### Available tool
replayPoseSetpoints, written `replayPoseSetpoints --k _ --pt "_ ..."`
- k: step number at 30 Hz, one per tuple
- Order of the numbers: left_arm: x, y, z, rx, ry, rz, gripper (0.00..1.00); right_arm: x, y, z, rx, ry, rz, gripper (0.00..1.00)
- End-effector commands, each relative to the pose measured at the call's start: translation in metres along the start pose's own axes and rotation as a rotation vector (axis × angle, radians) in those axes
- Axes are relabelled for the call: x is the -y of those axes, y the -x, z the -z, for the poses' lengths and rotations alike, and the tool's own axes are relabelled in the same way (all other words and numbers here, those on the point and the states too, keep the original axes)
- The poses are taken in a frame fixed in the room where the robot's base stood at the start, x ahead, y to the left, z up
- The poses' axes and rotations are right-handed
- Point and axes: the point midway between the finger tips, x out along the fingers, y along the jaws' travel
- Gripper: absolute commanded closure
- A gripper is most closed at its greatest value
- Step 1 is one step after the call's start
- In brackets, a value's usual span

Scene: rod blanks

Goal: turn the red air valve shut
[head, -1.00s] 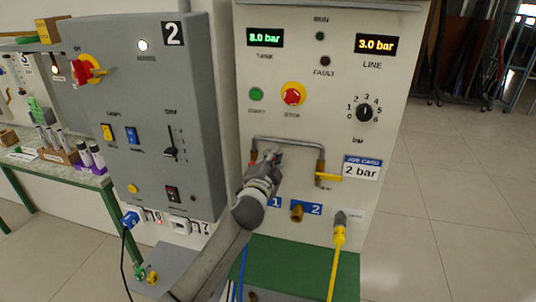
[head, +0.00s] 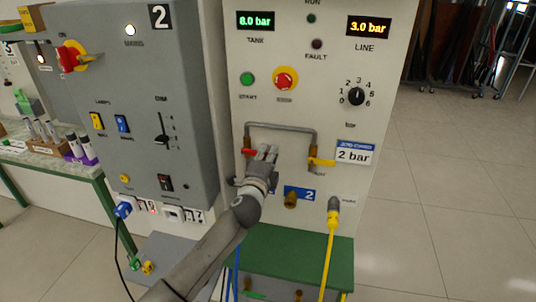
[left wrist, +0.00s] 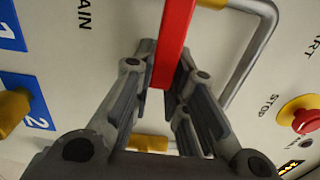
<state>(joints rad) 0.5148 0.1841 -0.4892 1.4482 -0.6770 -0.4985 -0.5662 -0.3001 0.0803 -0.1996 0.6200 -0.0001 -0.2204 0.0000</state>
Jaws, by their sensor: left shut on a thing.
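The red air valve (head: 247,152) is a red lever at the left foot of the grey pipe loop on the white panel. In the head view its red end points left, roughly level, and the rest is hidden by my gripper. My left gripper (head: 267,153) is at this lever, just right of the pipe's left leg. In the left wrist view the red lever (left wrist: 175,40) runs between the fingers of my left gripper (left wrist: 160,85), which is shut on it. My right gripper is in neither view.
The grey pipe (head: 282,127) arches over my gripper. A yellow lever (head: 321,162) is at its right foot. Below are a brass fitting (head: 291,200) and a plugged yellow hose (head: 331,240). The red stop button (head: 285,80) is above. A grey switch cabinet (head: 185,100) stands left.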

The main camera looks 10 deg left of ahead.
Motion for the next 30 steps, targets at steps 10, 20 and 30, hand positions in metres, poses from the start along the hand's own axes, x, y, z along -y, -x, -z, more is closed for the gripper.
replayPoseSetpoints --k 10,20,30 --pt "-0.0018 0.0001 -0.0005 0.001 -0.009 -0.002 1.0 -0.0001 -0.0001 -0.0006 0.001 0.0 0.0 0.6" --pt "-0.001 0.0001 -0.0004 0.001 -0.006 -0.001 0.62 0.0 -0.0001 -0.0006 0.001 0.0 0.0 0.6" --pt "-0.0016 0.0089 -0.0004 0.0 -0.005 -0.001 0.62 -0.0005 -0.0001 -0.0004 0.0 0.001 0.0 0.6"
